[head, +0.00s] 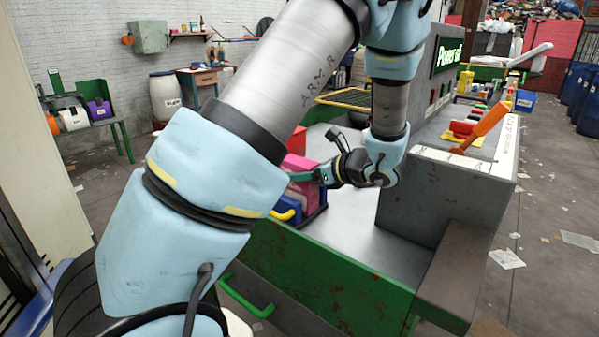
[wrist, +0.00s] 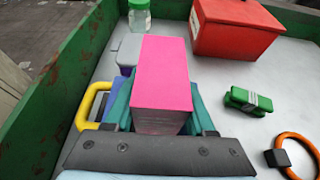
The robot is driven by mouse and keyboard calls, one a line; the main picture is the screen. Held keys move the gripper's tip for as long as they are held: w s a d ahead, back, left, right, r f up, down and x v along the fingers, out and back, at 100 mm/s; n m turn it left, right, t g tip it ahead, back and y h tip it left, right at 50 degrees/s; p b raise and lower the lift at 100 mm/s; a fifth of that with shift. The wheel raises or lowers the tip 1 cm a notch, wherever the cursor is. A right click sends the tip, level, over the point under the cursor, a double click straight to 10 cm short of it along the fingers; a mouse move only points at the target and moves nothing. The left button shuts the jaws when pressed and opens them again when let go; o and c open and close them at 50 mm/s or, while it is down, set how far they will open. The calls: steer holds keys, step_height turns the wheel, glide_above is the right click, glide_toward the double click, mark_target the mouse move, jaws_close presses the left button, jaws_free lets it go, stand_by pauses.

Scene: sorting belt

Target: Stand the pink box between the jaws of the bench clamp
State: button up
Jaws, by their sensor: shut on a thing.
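The pink box (wrist: 163,75) fills the middle of the wrist view; its smooth pink top and a paler printed side face me. My gripper (wrist: 163,112) is shut on it, with a teal finger along each side. In the head view, the pink box (head: 299,163) shows partly behind my arm, with my gripper (head: 305,177) at its near side. A blue body with a yellow handle (wrist: 92,104), apparently the bench clamp, lies close under and beside the box. The yellow handle also shows in the head view (head: 284,214). The clamp's jaws are mostly hidden, and I cannot tell whether the box touches them.
A red box (wrist: 235,28), a green clip-like piece (wrist: 248,102) and an orange ring (wrist: 297,152) lie on the grey surface to the right. A clear jar (wrist: 139,16) stands behind. A green side wall (wrist: 60,85) borders the left. The grey surface (head: 345,222) right of the box is clear.

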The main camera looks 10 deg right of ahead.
steer(key=shift+f, duration=0.2)
steer(key=o, duration=1.3)
steer(key=shift+r, duration=0.2)
steer(key=b+v, duration=0.2)
steer(key=v, duration=1)
steer(key=shift+b, duration=0.3)
